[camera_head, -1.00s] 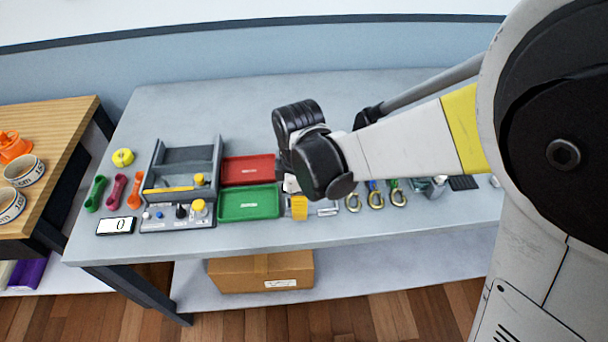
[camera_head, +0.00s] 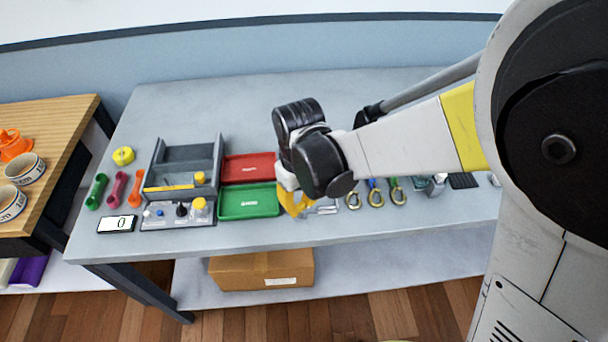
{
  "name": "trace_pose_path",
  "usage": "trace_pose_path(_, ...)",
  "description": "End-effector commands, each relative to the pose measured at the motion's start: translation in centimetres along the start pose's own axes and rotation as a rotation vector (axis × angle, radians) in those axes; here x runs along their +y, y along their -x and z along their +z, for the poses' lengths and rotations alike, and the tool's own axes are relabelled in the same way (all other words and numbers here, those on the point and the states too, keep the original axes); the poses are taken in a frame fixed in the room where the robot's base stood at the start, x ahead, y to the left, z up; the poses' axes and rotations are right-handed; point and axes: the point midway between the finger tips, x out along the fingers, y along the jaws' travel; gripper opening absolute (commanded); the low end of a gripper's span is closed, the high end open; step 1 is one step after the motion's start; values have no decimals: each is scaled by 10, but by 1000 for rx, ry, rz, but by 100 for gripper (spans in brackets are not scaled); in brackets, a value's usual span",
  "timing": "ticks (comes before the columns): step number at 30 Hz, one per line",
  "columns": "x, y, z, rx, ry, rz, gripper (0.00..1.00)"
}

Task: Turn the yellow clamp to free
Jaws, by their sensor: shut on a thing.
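A long yellow bar (camera_head: 170,188) lies along the front of the grey open fixture (camera_head: 152,163), with a yellow knob (camera_head: 199,178) at its right end. Another yellow knob (camera_head: 199,204) stands on the control panel in front. A separate yellow piece (camera_head: 293,204) is at the lower end of my gripper (camera_head: 291,196), just right of the green tray. My gripper is shut on this yellow piece, which looks tilted. The fingertips are small and partly hidden by the black wrist. I cannot tell which of the yellow parts is the clamp.
The green tray (camera_head: 223,213) and red tray (camera_head: 231,168) are left of my gripper. Metal rings with coloured straps (camera_head: 376,199) lie to the right. A small display (camera_head: 117,224) is at the left. The back of the table (camera_head: 240,103) is clear.

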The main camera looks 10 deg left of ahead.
Motion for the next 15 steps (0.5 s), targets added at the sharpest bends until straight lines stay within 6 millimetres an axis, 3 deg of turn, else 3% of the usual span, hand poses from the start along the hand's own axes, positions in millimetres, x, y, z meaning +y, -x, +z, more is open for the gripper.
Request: trace_pose_path(15,0,0,0,0,-420,0,0)
